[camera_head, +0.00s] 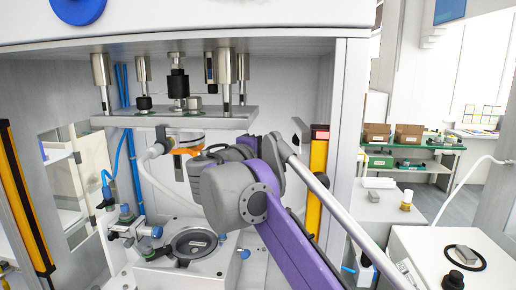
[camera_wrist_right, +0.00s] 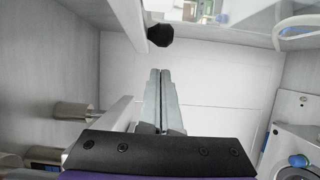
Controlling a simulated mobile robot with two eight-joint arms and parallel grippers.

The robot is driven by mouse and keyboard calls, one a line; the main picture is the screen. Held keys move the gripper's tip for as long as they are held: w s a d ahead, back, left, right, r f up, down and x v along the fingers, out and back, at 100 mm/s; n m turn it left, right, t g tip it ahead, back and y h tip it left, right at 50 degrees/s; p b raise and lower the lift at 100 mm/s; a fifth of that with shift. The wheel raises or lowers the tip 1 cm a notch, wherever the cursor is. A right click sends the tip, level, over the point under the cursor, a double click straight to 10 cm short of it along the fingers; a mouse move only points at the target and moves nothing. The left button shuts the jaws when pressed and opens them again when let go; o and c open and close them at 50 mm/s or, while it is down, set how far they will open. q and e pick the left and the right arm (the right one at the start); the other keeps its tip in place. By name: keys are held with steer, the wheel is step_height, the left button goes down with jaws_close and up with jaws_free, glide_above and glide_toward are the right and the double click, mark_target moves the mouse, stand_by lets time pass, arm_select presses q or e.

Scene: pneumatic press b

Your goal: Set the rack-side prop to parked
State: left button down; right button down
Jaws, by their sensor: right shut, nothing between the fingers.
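My right gripper (camera_wrist_right: 160,74) is shut and empty in the right wrist view, its grey fingers together and pointing toward the press's pale back wall. A black knob (camera_wrist_right: 160,35) sits just beyond and above the fingertips there, apart from them, by the end of a pale bar (camera_wrist_right: 129,20). It may belong to the prop, but I cannot tell its setting. In the head view my purple right arm reaches into the press below the platen (camera_head: 180,117) and hides what lies behind it. My left gripper is not in view.
The round fixture (camera_head: 194,243) stands on the press bed. Yellow-black uprights (camera_head: 24,200) and (camera_head: 317,180) flank the opening. A slanted metal rod (camera_head: 335,208) runs close beside my arm. Blue hoses and valves (camera_head: 125,222) are at the left.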

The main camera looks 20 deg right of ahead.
mark_target(293, 141)
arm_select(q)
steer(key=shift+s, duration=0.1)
arm_select(e)
steer(key=d, duration=0.2)
steer(key=shift+s+d, duration=0.35)
